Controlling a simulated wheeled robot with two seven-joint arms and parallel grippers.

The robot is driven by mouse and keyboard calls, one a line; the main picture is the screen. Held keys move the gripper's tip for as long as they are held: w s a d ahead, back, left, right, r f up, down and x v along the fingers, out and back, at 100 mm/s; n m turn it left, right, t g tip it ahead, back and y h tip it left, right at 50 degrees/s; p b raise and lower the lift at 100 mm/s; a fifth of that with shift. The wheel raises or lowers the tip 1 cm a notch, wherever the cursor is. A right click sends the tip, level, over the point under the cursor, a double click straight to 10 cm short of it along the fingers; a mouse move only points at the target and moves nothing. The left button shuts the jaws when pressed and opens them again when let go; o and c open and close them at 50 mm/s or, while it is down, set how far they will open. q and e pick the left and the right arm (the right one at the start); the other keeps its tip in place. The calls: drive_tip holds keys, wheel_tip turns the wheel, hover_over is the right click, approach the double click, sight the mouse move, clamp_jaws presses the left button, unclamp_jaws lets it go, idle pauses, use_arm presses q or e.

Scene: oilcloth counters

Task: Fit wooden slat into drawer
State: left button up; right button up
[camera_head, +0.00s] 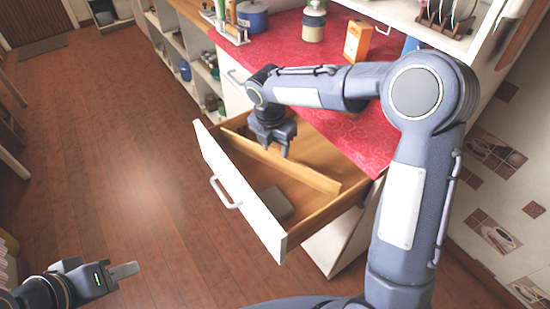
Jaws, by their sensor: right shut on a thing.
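The open drawer (236,185) has a white front with a pale handle and wooden sides. The wooden slat (315,180) is a long thin light-brown strip, standing on edge within the drawer opening and running lengthwise roughly parallel to the front. My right gripper (274,147) reaches down from above and is shut on the slat near its middle. I cannot tell whether the slat's lower edge touches the drawer floor. My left gripper (117,272) is low at the bottom left, over the floor and away from the drawer; its jaw gap does not show clearly.
A grey flat object (275,204) lies in the front part of the drawer. The red counter (290,42) behind holds a blue pot (252,16), a jar (314,22) and an orange box (357,41). The wooden floor (130,150) at left is clear.

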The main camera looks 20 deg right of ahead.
sight(275, 156)
drive_tip(key=shift+f, duration=2.35)
drive_tip(key=shift+f, duration=0.2)
drive_tip(key=o, duration=1.3)
drive_tip(key=r, duration=0.4)
drive_tip(key=a+r, duration=0.1)
drive_tip(key=r, duration=0.3)
drive_tip(key=s+r, duration=0.1)
drive_tip(key=r, duration=0.3)
drive_tip(key=shift+s+a+r, duration=0.1)
drive_tip(key=shift+a+r, duration=0.05)
drive_tip(key=shift+r, duration=0.05)
